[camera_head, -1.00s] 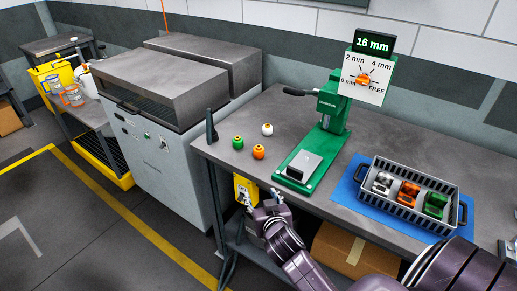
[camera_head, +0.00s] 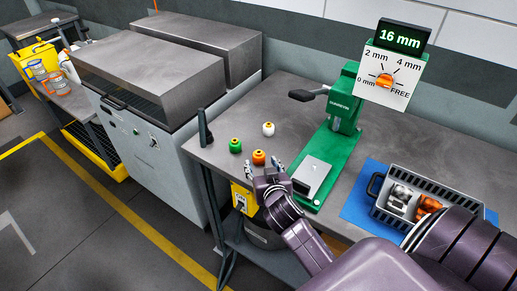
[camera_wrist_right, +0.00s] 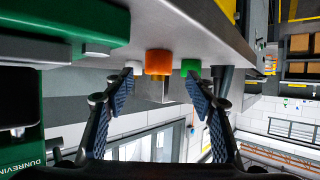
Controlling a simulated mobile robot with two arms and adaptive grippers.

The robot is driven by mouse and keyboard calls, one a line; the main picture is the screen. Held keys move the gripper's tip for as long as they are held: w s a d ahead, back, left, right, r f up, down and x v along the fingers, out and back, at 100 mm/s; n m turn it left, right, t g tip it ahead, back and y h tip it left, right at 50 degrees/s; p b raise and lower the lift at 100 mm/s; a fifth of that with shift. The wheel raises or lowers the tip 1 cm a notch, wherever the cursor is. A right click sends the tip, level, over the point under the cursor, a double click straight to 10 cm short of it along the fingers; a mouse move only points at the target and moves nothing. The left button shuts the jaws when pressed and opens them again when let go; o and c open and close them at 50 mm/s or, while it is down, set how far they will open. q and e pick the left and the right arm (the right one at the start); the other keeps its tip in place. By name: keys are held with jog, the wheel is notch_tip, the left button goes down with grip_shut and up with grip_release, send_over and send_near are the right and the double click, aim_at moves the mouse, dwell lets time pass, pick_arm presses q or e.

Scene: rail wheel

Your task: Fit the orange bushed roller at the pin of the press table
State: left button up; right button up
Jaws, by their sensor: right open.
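The orange bushed roller (camera_head: 258,157) stands on the grey press table (camera_head: 275,95) near its front edge, between a green roller (camera_head: 235,145) and the press. A white roller (camera_head: 268,128) stands behind it. My right gripper (camera_head: 263,169) is open at the front edge, just short of the orange roller. In the right wrist view, which appears upside down, the orange roller (camera_wrist_right: 158,62) shows beyond and between the open fingers (camera_wrist_right: 159,88), not gripped. The green press (camera_head: 340,115) stands to the right with a grey block (camera_head: 311,175) on its base. I cannot make out the pin. My left gripper is not seen.
A grey crate (camera_head: 462,188) on a blue mat (camera_head: 357,208) holds grey and orange parts, partly hidden by my arm. A dark upright post (camera_head: 204,127) rises at the table's left corner. A display reading 16 mm (camera_head: 402,38) stands above the dial. Tabletop behind the rollers is clear.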

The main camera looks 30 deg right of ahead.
aim_at(260, 156)
jog(key=shift+w+d+f, duration=0.1)
jog(key=shift+w+d, duration=0.1)
jog(key=shift+w, duration=0.3)
jog(key=shift+w+p, duration=0.1)
jog(key=shift+p, duration=0.25)
jog(key=shift+w+d, duration=0.1)
jog(key=shift+w, duration=0.2)
jog(key=p+x, duration=0.1)
jog(key=x, duration=0.3)
jog(key=shift+d+p, duration=0.25)
jog(key=shift+p, duration=0.1)
jog(key=shift+w, duration=0.2)
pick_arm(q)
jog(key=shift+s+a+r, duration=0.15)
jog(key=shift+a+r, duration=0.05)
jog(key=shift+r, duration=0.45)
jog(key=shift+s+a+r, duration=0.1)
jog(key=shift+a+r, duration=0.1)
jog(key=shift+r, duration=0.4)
pick_arm(e)
jog(key=shift+f, duration=0.1)
jog(key=c, duration=0.7)
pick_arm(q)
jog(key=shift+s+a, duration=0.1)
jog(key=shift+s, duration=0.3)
pick_arm(e)
grip_shut()
